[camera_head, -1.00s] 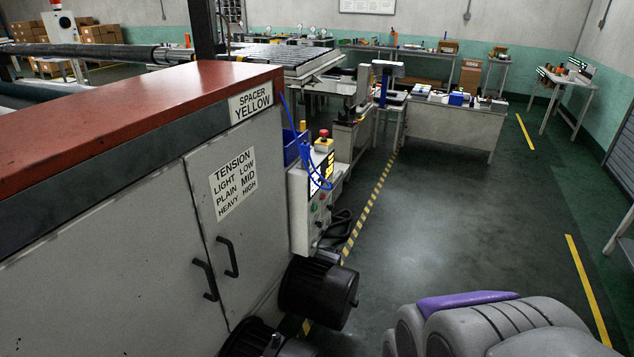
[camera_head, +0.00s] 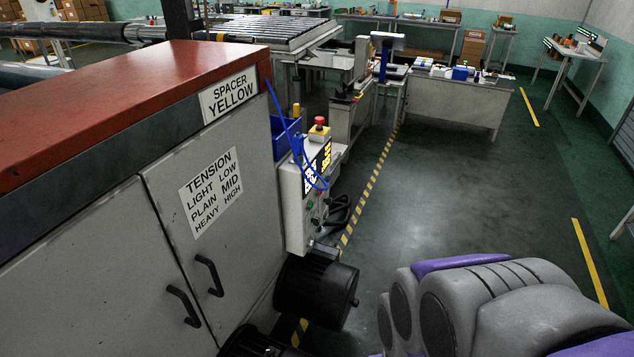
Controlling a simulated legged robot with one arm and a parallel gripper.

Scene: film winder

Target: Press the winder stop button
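The winder's control box (camera_head: 292,208) hangs at the far end of the big grey cabinet with the red top. A red mushroom button (camera_head: 319,121) on a yellow base stands upright on top of the box, clear of any contact. The panel below has a lit yellow-and-white screen (camera_head: 318,166), crossed by a blue cable, and small buttons and knobs, too small to read. A grey and purple part of my own body fills the lower right. My gripper's fingers do not show, and nothing of mine touches the box.
The cabinet (camera_head: 75,262) with door handles takes up the left. A black motor (camera_head: 315,285) juts out below the control box. Yellow-black floor tape (camera_head: 368,195) runs past it. Open dark floor (camera_head: 450,185) lies to the right, with a desk (camera_head: 455,100) behind.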

